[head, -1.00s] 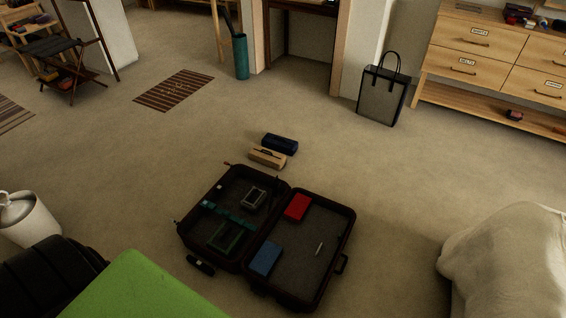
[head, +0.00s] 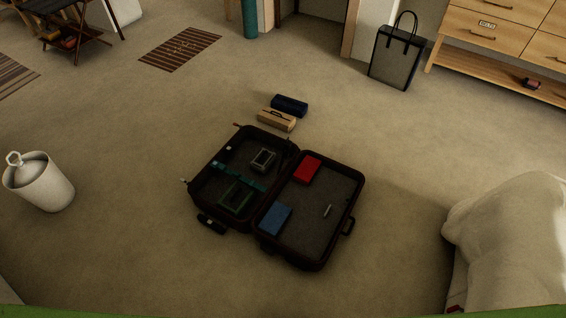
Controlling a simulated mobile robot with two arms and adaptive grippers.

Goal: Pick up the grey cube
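An open suitcase (head: 312,263) lies flat on the floor near the middle of the head view. A small grey box-like object (head: 263,159) sits in its left half, toward the back. I cannot tell for sure whether this is the grey cube; no other clear grey cube shows. A red block (head: 306,169) and a blue block (head: 273,219) lie in the right half, with a small pale thin item (head: 327,210). A dark green framed item (head: 236,196) lies in the left half. Neither of my grippers is in view.
A tan case (head: 276,120) and a navy case (head: 290,105) lie behind the suitcase. Carpet is clear left and right of the suitcase.

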